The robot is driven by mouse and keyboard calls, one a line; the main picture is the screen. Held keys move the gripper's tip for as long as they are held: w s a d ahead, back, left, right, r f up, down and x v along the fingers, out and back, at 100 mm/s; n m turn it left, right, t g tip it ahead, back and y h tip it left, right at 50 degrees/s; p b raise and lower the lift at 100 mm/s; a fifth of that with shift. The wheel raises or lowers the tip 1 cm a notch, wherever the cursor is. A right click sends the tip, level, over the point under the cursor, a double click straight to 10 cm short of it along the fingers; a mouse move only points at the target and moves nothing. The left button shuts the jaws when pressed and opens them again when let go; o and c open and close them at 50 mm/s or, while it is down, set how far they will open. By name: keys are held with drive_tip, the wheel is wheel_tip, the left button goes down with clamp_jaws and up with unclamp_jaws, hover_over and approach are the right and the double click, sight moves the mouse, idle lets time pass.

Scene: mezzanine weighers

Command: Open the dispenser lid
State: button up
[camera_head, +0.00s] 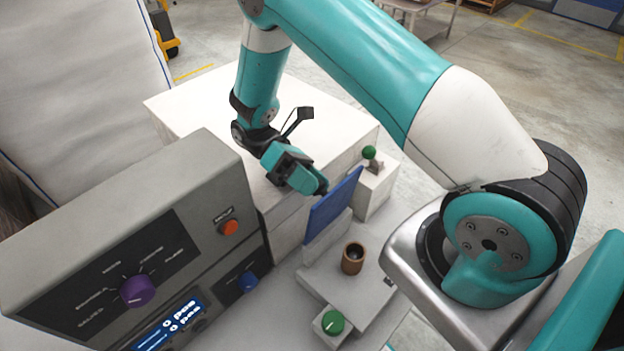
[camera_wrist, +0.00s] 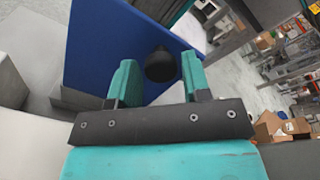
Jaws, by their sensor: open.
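The blue lid (camera_head: 333,207) stands steeply raised above a low grey body (camera_head: 326,238) in the head view. In the wrist view the blue lid (camera_wrist: 110,45) fills the left and middle, with a black round knob (camera_wrist: 161,65) on its face. My gripper (camera_head: 318,188) is at the upper edge of the lid, on the side toward the white box. In the wrist view its two teal fingers are apart, with the knob showing between them. I cannot tell whether the fingers touch the knob. Nothing is held.
A grey control panel (camera_head: 215,190) with a purple knob (camera_head: 138,291) stands at left. A brown cup (camera_head: 353,258) sits on a grey plate (camera_head: 352,287) before the lid. A green knob (camera_head: 333,322) is in front. A large white box (camera_head: 330,125) is behind my gripper.

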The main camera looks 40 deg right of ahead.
drive_tip(key=shift+o, duration=0.9)
drive_tip(key=b+v, duration=0.3)
drive_tip(key=v, duration=0.4)
drive_tip(key=shift+f+b, duration=0.15)
drive_tip(key=shift+b, duration=0.15)
drive_tip(key=shift+w, duration=0.25)
drive_tip(key=shift+r, duration=0.25)
